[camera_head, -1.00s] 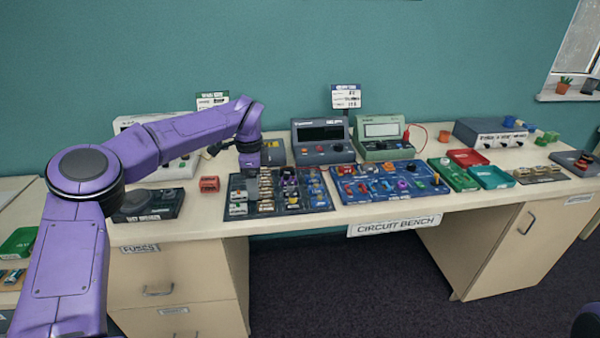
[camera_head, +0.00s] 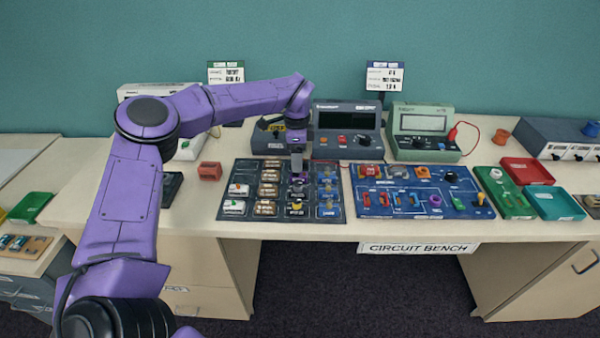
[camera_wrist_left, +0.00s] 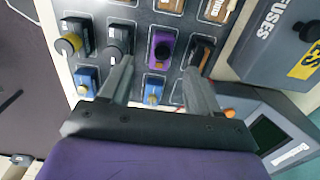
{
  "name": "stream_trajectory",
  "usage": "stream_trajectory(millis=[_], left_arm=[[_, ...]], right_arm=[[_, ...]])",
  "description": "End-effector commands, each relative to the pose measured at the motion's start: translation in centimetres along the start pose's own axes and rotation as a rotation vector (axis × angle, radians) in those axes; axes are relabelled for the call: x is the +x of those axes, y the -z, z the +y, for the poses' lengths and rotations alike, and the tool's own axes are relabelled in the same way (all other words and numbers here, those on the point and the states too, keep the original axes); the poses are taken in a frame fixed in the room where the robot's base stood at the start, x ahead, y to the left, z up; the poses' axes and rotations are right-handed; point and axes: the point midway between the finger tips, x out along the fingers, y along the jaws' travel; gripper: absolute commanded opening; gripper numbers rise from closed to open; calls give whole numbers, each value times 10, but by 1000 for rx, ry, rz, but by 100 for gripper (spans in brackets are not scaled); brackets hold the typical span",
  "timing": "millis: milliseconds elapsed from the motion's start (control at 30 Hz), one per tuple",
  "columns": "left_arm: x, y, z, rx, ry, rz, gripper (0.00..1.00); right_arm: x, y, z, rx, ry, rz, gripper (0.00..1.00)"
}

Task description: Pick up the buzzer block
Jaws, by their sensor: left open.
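The buzzer block looks to be the purple block with a round black top (camera_wrist_left: 163,48) in the left wrist view, seated in the dark parts tray (camera_head: 270,217). In the head view a small purple patch of it (camera_head: 298,188) shows just below my gripper. My left gripper (camera_head: 297,166) points down over the tray's third column. It also shows in the left wrist view (camera_wrist_left: 158,72), open, with one finger on each side of the purple block and nothing held. Whether the fingers touch neighbouring blocks cannot be told. My right gripper is not in view.
Other blocks crowd the purple one, including a black-knobbed block (camera_wrist_left: 118,40) and a blue block (camera_wrist_left: 153,90). A grey box marked FUSES (camera_wrist_left: 270,40) stands close by. The blue circuit board (camera_head: 462,212) lies right of the tray. Meters (camera_head: 346,142) stand behind.

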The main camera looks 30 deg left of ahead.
Motion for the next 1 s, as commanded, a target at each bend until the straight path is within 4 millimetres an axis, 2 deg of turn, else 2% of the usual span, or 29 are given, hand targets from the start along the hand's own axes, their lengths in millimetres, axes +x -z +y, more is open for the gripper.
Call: stream_trajectory(millis=[200,300,400,567,700,733,767,1000], left_arm=[[35,1,-1,0,-11,-8,62],[53,1,-3,-2,-7,-7,62],[59,0,-3,-3,-6,-6,62],[60,0,-4,-4,-5,-5,62],[59,0,-3,-4,-5,-5,16],[59,0,-3,-4,-5,-5,6],[59,0,-3,-4,-5,-5,1],[60,0,-3,-3,-6,-6,1]], right_arm=[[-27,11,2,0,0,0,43],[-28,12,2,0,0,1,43],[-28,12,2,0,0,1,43],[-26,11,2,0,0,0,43],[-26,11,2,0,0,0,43],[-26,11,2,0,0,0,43],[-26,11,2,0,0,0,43],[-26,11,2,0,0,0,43]])
